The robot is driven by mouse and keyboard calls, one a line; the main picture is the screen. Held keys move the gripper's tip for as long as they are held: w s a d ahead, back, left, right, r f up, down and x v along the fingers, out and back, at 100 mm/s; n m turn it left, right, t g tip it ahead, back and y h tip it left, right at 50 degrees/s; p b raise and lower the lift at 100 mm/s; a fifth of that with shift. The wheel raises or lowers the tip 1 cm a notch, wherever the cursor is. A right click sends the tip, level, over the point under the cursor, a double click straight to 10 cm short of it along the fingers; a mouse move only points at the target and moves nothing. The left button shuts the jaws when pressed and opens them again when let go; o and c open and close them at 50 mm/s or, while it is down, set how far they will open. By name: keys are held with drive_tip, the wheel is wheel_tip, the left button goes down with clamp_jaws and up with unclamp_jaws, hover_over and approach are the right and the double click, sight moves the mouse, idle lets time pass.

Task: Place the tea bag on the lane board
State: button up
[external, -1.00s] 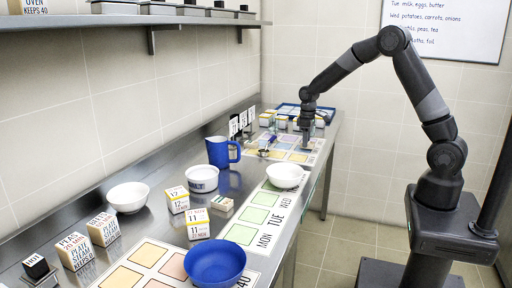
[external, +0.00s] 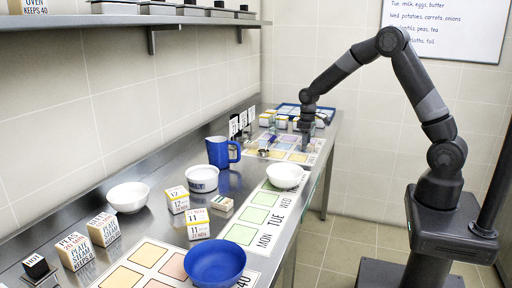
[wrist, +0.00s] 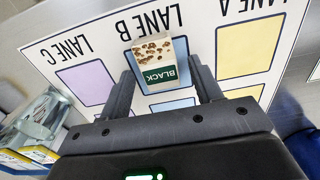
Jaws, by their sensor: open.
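The tea bag (wrist: 155,62) is a small white packet with brown specks and a dark green band reading BLACK. In the wrist view it is over the upper light blue square of the Lane B column on the white lane board (wrist: 208,32). My gripper (wrist: 162,70) is open, with one finger on each side of the packet. I cannot tell whether the fingers touch it. In the external view my gripper (external: 304,149) points down at the lane board (external: 273,156) at the far end of the counter; the packet cannot be made out there.
A blue tray (external: 288,107) with several small boxes is behind the gripper. A blue jug (external: 217,152), a white bowl (external: 285,176) and a white dish (external: 202,180) stand nearer on the steel counter. In the wrist view, boxes (wrist: 30,130) lie at the left.

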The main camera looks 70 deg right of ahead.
wheel_tip(320, 180, up, 11)
drive_tip(key=s+a+r+t, duration=0.1)
drive_tip(key=s+a+r, duration=0.4)
drive_tip(key=a+r, duration=0.15)
drive_tip(key=s+a+r+t, duration=0.2)
drive_tip(key=s+a, duration=0.4)
drive_tip(key=s, duration=0.6)
drive_tip(key=s+a+r+t, duration=0.2)
drive_tip(key=s+a, duration=0.5)
drive_tip(key=s, duration=0.5)
drive_tip(key=shift+r+t, duration=0.3)
